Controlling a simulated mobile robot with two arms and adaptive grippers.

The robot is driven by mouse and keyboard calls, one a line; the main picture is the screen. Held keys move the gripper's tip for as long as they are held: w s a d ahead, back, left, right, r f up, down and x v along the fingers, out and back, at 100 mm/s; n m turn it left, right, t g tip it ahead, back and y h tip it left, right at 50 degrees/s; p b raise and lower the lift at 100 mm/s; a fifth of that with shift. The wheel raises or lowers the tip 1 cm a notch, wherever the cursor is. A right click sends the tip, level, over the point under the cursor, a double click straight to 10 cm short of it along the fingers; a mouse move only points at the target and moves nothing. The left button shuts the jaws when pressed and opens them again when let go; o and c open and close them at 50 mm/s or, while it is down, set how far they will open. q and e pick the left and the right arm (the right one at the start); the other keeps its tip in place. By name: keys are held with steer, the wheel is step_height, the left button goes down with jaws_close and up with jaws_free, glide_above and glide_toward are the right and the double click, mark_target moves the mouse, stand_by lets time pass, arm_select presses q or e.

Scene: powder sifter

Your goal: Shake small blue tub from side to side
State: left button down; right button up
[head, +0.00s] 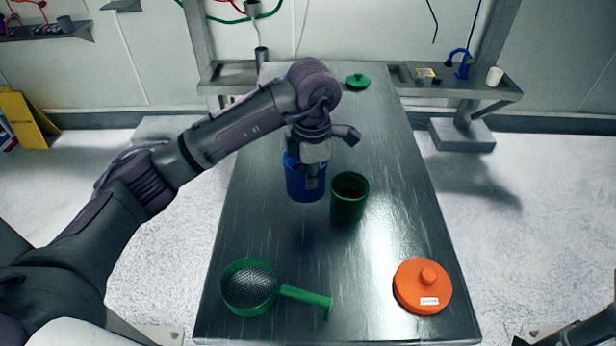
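The small blue tub (303,184) is upright over the middle of the metal table, left of a dark green tub. My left gripper (312,178) comes down on it from above, with one finger against the near side of its wall. The gripper appears shut on the tub. The other finger and the tub's rim are mostly hidden by the gripper body. I cannot tell for sure whether the tub's base touches the table. My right gripper is not in view.
The green tub (349,200) stands open close to the blue tub's right. A green sieve (306,296) lies at the near left of the table (330,265), an orange lid (422,287) at the near right, and a green lid (357,81) at the far end.

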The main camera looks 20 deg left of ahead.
arm_select(q)
steer(key=shift+r, duration=0.15)
steer(key=shift+r+p, duration=1.25)
steer(key=shift+r, duration=1.15)
steer(key=shift+a, duration=0.1)
